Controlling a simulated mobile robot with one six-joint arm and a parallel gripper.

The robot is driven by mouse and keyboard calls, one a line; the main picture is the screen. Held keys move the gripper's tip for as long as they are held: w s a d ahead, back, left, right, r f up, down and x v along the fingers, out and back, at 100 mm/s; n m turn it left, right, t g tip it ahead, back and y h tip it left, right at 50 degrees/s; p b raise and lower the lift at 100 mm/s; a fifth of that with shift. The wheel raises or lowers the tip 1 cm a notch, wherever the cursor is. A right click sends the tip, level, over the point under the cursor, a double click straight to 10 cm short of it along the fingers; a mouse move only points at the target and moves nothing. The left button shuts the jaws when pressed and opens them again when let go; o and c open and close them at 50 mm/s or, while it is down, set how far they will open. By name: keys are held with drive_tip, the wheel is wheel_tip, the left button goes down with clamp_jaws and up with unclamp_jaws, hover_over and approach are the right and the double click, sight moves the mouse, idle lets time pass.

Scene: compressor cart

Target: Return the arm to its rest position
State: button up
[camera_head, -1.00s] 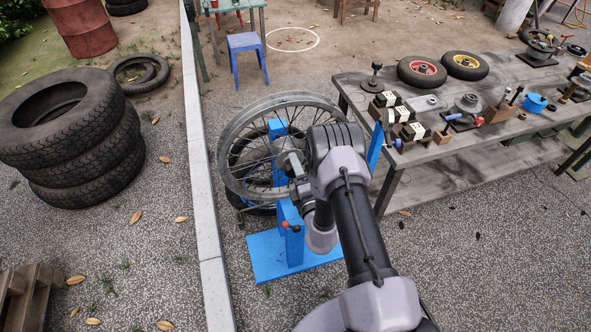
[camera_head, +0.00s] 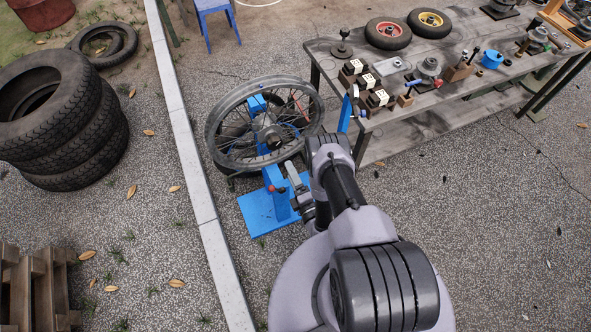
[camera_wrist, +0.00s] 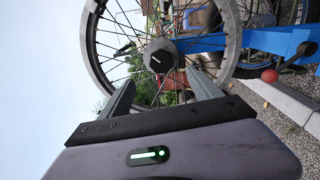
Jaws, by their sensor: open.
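My gripper (camera_head: 292,178) is open and empty, in front of the spoked wheel and a little below its hub in the head view. In the wrist view its two fingers (camera_wrist: 163,92) stand apart with nothing held between them. The spoked wheel (camera_head: 215,130) sits upright, slightly tilted in view, on a blue stand (camera_head: 272,212). The wrist view shows the wheel's dark hub (camera_wrist: 161,56) beyond the fingers, with a gap that I cannot measure. My arm is bent, and its links hide part of the stand's base.
A grey workbench (camera_head: 420,130) with small parts and two small wheels stands at the right. Stacked tyres (camera_head: 65,120) stand at the left beyond a concrete kerb (camera_head: 190,150). A wooden pallet (camera_head: 35,290) lies at the lower left. The gravel at lower right is clear.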

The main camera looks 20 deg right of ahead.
drive_tip(key=s+p, duration=0.1)
drive_tip(key=s, duration=0.2)
drive_tip(key=shift+f+p, duration=0.1)
drive_tip(key=shift+p, duration=0.25)
